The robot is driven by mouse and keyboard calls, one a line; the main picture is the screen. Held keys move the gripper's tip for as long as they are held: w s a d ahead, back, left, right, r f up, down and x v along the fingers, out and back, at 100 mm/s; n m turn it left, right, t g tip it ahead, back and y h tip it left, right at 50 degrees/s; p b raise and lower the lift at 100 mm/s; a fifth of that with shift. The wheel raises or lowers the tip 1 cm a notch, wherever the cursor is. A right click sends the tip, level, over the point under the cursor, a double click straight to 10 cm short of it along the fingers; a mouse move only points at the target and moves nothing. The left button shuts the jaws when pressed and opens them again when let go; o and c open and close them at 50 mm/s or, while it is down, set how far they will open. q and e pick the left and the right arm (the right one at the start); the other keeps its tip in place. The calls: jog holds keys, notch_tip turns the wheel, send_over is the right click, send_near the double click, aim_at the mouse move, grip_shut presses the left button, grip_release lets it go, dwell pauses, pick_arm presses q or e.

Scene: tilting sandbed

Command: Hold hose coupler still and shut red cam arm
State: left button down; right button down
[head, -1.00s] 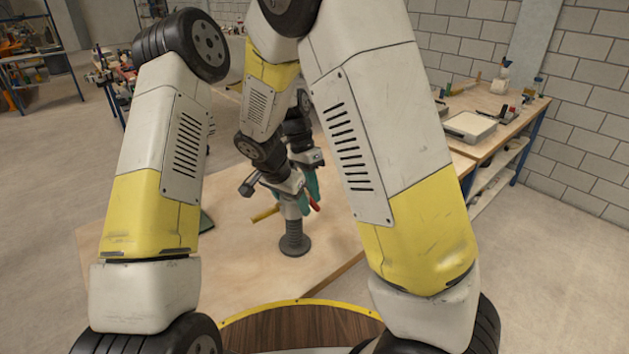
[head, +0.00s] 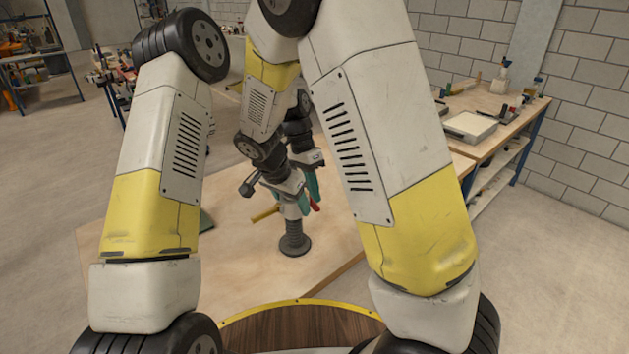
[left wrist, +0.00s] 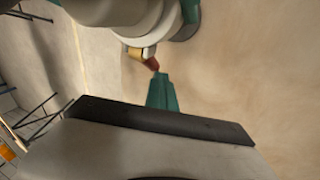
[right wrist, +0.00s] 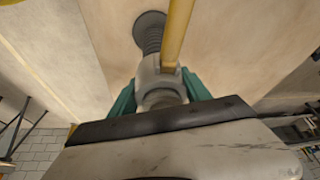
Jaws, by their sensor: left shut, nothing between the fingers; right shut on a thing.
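The pale grey hose coupler (head: 292,211) stands upright on a dark ribbed hose (head: 294,238). My right gripper (right wrist: 157,97) is shut around the coupler (right wrist: 150,75), one teal finger on each side. The red cam arm (head: 315,207) sticks out at the coupler's right in the head view. In the left wrist view, the red cam arm's end (left wrist: 152,64) is just beyond the tips of my left gripper (left wrist: 162,92), which is shut and empty. They look very close; I cannot tell whether they touch. My forearms hide part of the head view.
A yellow cam arm (head: 265,214) sticks out on the coupler's other side, and passes close in front of the right wrist camera (right wrist: 178,35). The pale wooden board (head: 235,260) around the hose is mostly bare. A side bench (head: 480,150) with a tray stands at right.

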dwell(0.7)
pick_arm(q)
jog(key=shift+r, duration=0.8)
jog(key=v, duration=1.2)
dwell(2.2)
pick_arm(e)
jog(key=shift+c, duration=2.1)
grip_release()
